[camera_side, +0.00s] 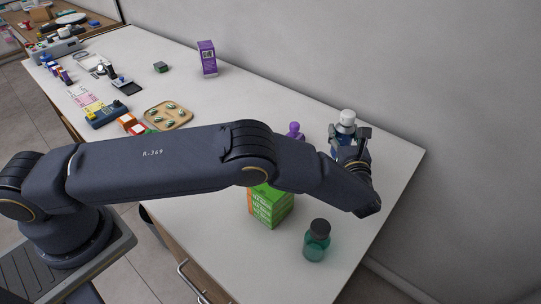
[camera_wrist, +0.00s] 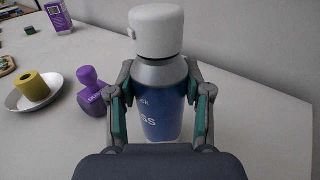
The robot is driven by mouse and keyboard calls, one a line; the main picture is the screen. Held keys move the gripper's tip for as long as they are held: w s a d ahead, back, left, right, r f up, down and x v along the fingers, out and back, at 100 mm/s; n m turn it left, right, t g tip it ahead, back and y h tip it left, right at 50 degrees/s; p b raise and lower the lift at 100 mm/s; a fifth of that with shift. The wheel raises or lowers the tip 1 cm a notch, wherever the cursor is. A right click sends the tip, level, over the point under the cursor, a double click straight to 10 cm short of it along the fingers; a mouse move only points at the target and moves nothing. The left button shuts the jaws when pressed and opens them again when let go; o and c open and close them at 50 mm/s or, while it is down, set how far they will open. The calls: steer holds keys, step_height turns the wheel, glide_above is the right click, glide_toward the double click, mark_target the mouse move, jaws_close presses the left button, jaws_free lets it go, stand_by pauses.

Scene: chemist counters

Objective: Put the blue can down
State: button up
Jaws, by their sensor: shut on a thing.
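The blue can (camera_wrist: 160,98) has a silver shoulder and a rounded white cap, and stands upright in the wrist view. It also shows in the side view at the right end of the counter, mostly behind my arm, with its white cap (camera_side: 346,118) in sight. My gripper (camera_wrist: 160,115) is shut on it, with a green-padded finger on each side of its body. The can's base is at or close to the counter top (camera_wrist: 245,120); I cannot tell whether it touches.
A green box (camera_side: 272,208) and a teal bottle (camera_side: 316,240) stand nearer the front edge. The wall is close behind. Counter right of the can is clear.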

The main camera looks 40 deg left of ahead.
steer(key=shift+f, duration=0.55)
steer(key=o, duration=1.4)
steer(key=shift+f, duration=0.15)
